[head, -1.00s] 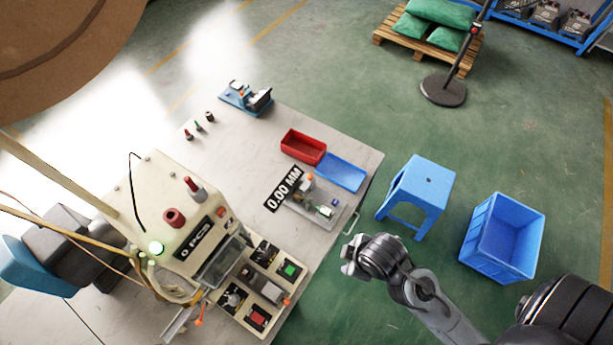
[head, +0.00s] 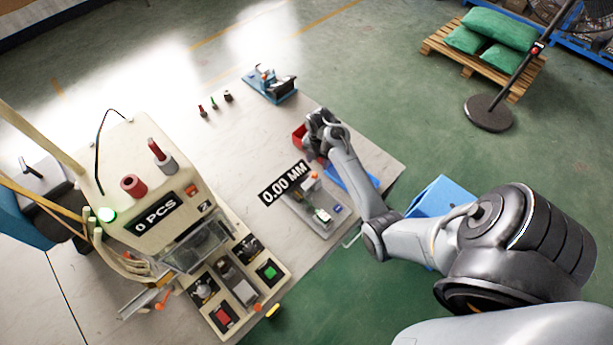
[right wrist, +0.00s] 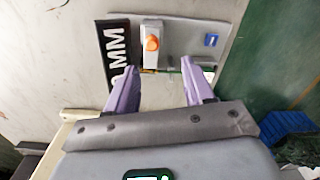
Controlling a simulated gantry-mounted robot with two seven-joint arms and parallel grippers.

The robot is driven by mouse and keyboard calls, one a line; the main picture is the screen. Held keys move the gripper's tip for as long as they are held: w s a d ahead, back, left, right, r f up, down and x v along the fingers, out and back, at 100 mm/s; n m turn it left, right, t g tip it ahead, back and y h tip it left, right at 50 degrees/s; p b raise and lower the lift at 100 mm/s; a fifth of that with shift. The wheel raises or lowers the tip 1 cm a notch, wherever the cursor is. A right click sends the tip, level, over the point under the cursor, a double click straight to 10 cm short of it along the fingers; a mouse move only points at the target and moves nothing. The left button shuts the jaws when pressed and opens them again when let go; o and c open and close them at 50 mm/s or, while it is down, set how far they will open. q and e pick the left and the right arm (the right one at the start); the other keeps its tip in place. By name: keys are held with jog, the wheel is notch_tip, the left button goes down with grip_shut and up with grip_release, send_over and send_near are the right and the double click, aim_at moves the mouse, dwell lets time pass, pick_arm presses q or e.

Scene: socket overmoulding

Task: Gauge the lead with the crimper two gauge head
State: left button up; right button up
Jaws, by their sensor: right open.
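The gauge stand (head: 325,226), a grey plate with small fixtures, sits near the table's right edge. Its black display (head: 285,184) reads 0.00 MM. My right gripper (head: 320,118) is above the table by the red bin, beyond the gauge. In the right wrist view my right gripper (right wrist: 160,78) has its purple fingers apart with nothing held. Beyond them show the gauge's grey block with an orange knob (right wrist: 152,43) and the display (right wrist: 117,50). I cannot make out the lead or tell which part is the crimper two gauge head. My left gripper is not in view.
A cream machine (head: 150,190) reading 0 PCS fills the left. The red bin (head: 298,137) and a blue tray (head: 362,180) are partly behind my right arm. A blue fixture (head: 270,86) stands at the far edge. The table between machine and fixture is mostly clear.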

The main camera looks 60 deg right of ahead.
aim_at(315, 174)
jog(key=f, duration=0.6)
jog(key=w+f, duration=0.1)
jog(key=f, duration=0.3)
jog(key=shift+b, duration=0.35)
grip_shut()
